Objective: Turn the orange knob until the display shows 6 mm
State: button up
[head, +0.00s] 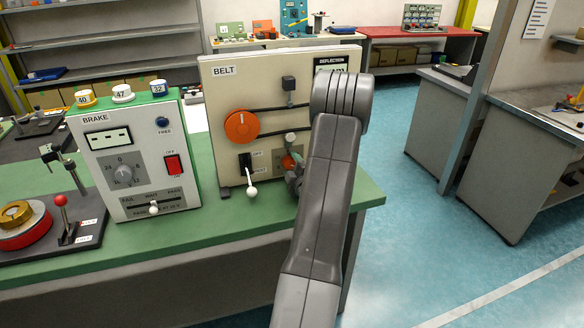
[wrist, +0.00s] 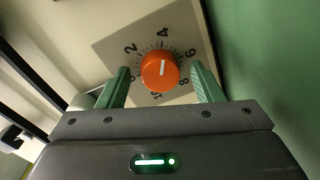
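The orange knob (wrist: 159,71) is in the middle of the wrist view, on a pale dial plate (wrist: 118,46) numbered around it. Its white line points roughly toward the 4. My gripper (wrist: 161,67) is open, with one green finger on each side of the knob and visible gaps to it. In the head view the knob (head: 288,162) is partly hidden behind my gripper (head: 296,178), low on the belt panel (head: 213,96). The deflection display (head: 331,65) is at the panel's top right. My arm covers most of it, so its reading cannot be told.
A large orange pulley (head: 241,127) with a belt, and a white-tipped lever (head: 251,190), are left of the knob. The brake box (head: 137,158) stands further left on the green bench (head: 200,235). Blue floor (head: 430,220) is open to the right.

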jog(key=b+v, duration=0.2)
jog(key=v, duration=1.1)
jog(key=shift+s+d+r, duration=0.1)
jog(key=shift+s, duration=0.3)
jog(key=shift+w, duration=0.1)
jog(key=p+x, duration=0.2)
jog(key=x, duration=1.1)
jog(key=shift+w, duration=0.35)
